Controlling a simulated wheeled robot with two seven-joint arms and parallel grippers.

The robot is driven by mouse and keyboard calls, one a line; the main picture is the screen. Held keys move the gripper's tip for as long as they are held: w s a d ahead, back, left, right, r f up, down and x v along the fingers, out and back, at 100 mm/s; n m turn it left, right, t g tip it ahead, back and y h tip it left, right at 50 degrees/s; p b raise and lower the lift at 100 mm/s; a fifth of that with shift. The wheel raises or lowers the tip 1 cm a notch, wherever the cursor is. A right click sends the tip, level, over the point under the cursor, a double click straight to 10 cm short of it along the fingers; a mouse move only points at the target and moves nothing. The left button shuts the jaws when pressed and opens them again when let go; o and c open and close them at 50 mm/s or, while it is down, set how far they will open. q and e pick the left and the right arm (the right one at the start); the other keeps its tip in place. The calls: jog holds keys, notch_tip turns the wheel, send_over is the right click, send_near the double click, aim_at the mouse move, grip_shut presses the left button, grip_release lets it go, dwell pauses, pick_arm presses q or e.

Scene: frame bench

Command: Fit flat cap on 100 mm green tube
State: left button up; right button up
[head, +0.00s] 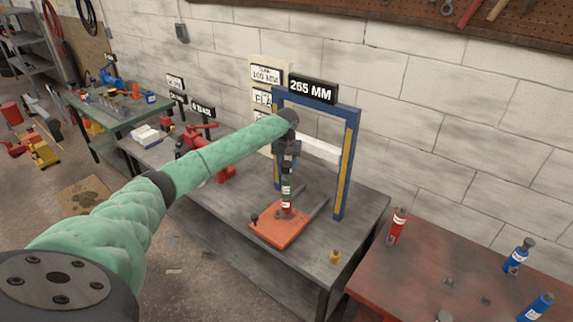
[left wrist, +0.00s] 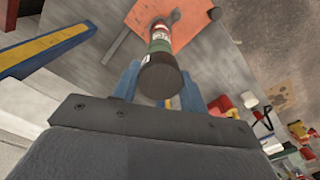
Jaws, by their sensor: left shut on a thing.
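The green tube (head: 287,192) with a white label stands upright on the orange plate (head: 272,238) under the blue frame. It also shows in the left wrist view (left wrist: 160,46). A dark, flat-topped cap (left wrist: 160,77) is at the tube's upper end, in line with it. My left gripper (head: 288,161) is above the plate, its blue fingers (left wrist: 162,90) on either side of the cap and shut on it. I cannot tell whether the cap is fully seated on the tube. My right gripper is not in view.
A blue frame (head: 351,165) with yellow strips stands close around my left gripper. A small dark peg (head: 254,219) is at the plate's corner. A yellow piece (head: 335,257) lies near the bench edge. The red table (head: 415,285) holds a red tube (head: 398,225) and blue tubes (head: 518,257).

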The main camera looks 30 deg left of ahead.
aim_at(286, 171)
pick_arm(q)
jog(key=shift+f, duration=0.75)
jog(key=shift+f, duration=0.9)
jog(key=o, duration=1.1)
jog(key=shift+o, duration=0.2)
